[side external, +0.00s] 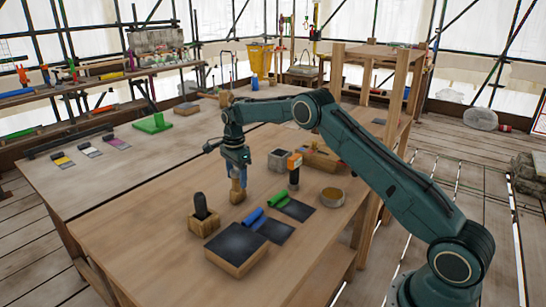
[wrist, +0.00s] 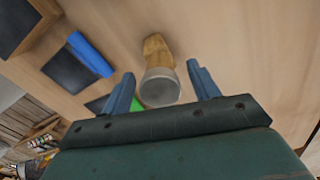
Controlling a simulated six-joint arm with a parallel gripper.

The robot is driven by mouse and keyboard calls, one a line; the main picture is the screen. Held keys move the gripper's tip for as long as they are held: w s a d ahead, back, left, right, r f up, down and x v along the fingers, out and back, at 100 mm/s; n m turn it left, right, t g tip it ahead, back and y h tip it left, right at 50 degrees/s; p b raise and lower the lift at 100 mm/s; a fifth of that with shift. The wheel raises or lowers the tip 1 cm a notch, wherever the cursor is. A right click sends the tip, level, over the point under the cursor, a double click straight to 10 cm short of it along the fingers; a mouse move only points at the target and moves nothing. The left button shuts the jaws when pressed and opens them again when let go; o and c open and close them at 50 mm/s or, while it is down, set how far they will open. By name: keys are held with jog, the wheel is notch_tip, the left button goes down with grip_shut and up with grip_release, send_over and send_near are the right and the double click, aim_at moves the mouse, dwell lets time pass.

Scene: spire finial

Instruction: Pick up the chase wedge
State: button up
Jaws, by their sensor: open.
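The chase wedge, I take it, is the wooden piece (wrist: 157,48) with a round grey end in the wrist view. In the side view it stands upright on the bench (side external: 237,194), below my gripper (side external: 238,173). In the wrist view my gripper (wrist: 160,70) is open, with one blue finger on each side of the grey end. Gaps show on both sides, so the fingers look apart from it. The side view is too small to show the finger gap clearly.
Near it are a wooden holder with a black handle (side external: 201,212), a dark-topped block (side external: 236,250), a blue roll (side external: 253,220), a green roll (side external: 278,197), an orange-and-black tool (side external: 294,168) and a round tin (side external: 331,197). The bench (side external: 140,225) is clear to the left.

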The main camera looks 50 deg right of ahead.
jog(key=shift+f, duration=1)
jog(key=shift+c, duration=0.4)
jog(key=c, duration=1.1)
